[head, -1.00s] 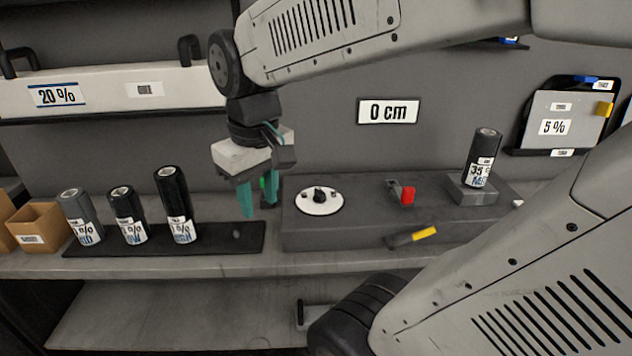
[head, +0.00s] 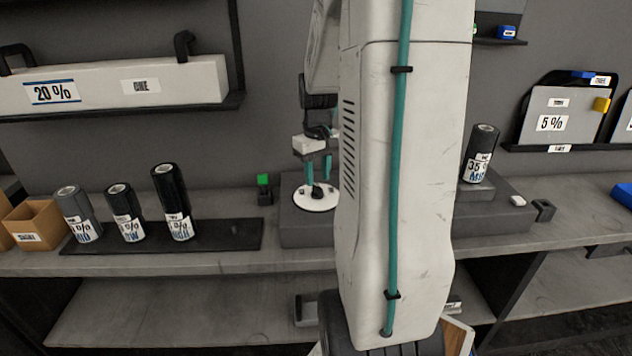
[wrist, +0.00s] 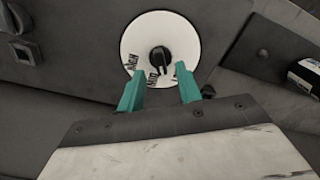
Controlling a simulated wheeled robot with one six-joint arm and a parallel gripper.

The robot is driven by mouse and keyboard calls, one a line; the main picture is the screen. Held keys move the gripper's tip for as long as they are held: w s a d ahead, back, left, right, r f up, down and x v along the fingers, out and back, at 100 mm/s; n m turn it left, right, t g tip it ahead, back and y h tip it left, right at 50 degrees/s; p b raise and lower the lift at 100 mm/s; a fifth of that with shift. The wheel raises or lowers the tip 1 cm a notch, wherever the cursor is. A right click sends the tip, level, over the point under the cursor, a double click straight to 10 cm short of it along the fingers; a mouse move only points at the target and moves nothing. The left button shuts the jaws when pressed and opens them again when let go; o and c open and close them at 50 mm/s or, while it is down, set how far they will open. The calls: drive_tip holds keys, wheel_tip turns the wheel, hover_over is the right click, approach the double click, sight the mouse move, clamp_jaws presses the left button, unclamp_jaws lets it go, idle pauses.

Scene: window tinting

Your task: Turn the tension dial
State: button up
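The tension dial is a black knob (wrist: 159,60) on a round white plate (wrist: 150,24) with printed words, of which "HIGH" and "MID" partly show in the wrist view. In the head view the white plate (head: 312,204) sits on top of a dark grey block. My gripper (wrist: 160,82) is open, with its two teal fingers apart over the near part of the plate. The knob shows between and just beyond the fingertips. In the head view my gripper (head: 318,180) hangs directly above the knob. I cannot tell whether a finger touches the knob.
Several film rolls (head: 171,203) stand on a dark mat left of the block. A green-topped switch (head: 263,187) stands just left of the dial. A 35 % roll (head: 480,153) stands at the block's right end. My arm hides the block's middle.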

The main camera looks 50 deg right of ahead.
sight(317, 191)
drive_tip(key=shift+f, duration=1.35)
clamp_jaws()
drive_tip(key=shift+m, duration=2.9)
